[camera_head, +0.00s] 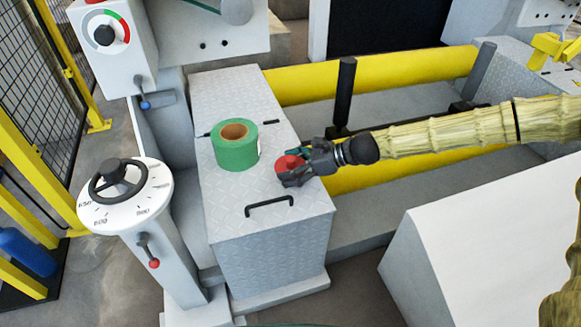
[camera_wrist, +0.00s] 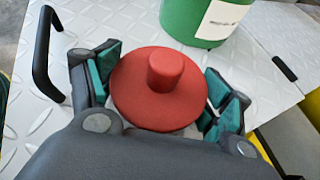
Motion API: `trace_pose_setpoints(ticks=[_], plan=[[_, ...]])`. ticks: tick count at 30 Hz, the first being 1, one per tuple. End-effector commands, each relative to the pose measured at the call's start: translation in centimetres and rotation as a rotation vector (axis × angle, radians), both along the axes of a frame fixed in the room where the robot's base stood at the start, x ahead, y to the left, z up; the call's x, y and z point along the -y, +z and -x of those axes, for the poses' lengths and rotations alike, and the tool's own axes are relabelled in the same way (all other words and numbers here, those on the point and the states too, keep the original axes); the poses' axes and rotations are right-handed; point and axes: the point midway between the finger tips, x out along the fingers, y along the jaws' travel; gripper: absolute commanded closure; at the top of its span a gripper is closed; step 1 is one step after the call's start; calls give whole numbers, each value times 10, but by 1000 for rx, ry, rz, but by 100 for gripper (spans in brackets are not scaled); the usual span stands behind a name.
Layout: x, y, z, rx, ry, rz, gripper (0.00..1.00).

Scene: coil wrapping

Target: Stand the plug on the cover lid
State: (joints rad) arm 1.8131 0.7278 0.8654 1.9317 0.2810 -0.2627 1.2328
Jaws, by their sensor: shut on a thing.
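The plug (camera_wrist: 163,84) is red, with a wide round flange and a short knob facing the wrist camera. My gripper (camera_head: 289,170) is shut on the plug, with teal pads on both sides of the flange in the wrist view (camera_wrist: 163,92). In the head view part of the red plug (camera_head: 288,163) shows between the dark fingers. The cover lid (camera_head: 230,195) is the grey diamond-plate top of the box. The plug is over the lid, right of the green roll. I cannot tell whether the plug touches the lid, since its underside is hidden.
A green roll (camera_head: 236,153) with a brown core stands on the lid; it also shows in the wrist view (camera_wrist: 195,22). A black handle (camera_head: 269,205) is at the lid's front. A dial post (camera_head: 122,190) stands left. Yellow rails (camera_head: 375,75) lie behind and right.

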Motion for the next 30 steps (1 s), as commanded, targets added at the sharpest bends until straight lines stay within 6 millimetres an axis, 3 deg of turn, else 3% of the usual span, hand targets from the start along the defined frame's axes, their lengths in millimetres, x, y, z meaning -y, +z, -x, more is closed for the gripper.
trace_pose_setpoints(ticks=[1, 3, 22, 23, 24, 26, 30], plan=[[1, -12, 5, -17, 0, 6, 50], [2, -15, 6, -18, 0, 7, 50], [0, -23, 8, -22, 4, 7, 49], [0, -23, 8, -22, 4, 7, 17], [0, -23, 9, -22, 4, 7, 10], [0, -23, 8, -22, 3, 7, 0], [4, -23, 6, -21, -6, 8, 0]])
